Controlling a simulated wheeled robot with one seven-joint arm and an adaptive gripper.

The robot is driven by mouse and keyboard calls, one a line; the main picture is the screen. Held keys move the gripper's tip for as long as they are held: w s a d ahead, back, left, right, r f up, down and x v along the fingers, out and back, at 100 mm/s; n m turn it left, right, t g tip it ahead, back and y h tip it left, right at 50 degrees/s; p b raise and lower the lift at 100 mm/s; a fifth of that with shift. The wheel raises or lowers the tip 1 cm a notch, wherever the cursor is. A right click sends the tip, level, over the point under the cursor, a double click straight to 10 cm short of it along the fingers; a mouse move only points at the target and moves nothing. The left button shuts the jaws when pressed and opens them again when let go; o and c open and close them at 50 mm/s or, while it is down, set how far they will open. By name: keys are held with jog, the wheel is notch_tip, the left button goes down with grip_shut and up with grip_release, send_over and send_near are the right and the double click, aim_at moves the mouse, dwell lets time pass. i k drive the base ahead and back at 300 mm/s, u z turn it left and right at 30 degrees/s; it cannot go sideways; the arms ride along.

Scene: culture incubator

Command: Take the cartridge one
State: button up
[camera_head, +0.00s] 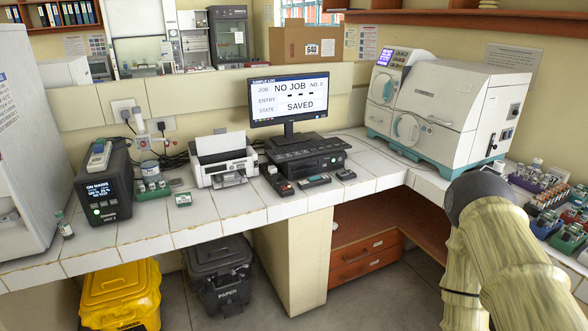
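No object here carries a readable label that marks it as cartridge one. Several small dark cartridge-like blocks lie on the white tiled counter (240,207) in front of the black desktop unit (308,154): a left one with some red (280,183), a middle one (313,181) and a right one (346,174). I cannot tell which of them, if any, is cartridge one. My arm enters at the lower right and covers part of the counter there. My gripper is not in view.
A monitor (289,99) reads "NO JOB" and "SAVED". A white printer (223,160) and a black box with a screen (103,185) stand left. A large white machine (450,108) stands right, near racks of vials (540,182). Yellow (121,296) and black (220,272) bins sit below.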

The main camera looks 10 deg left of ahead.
aim_at(312, 181)
jog(key=u, duration=0.1)
jog(key=i, duration=1.65)
jog(key=u, duration=0.65)
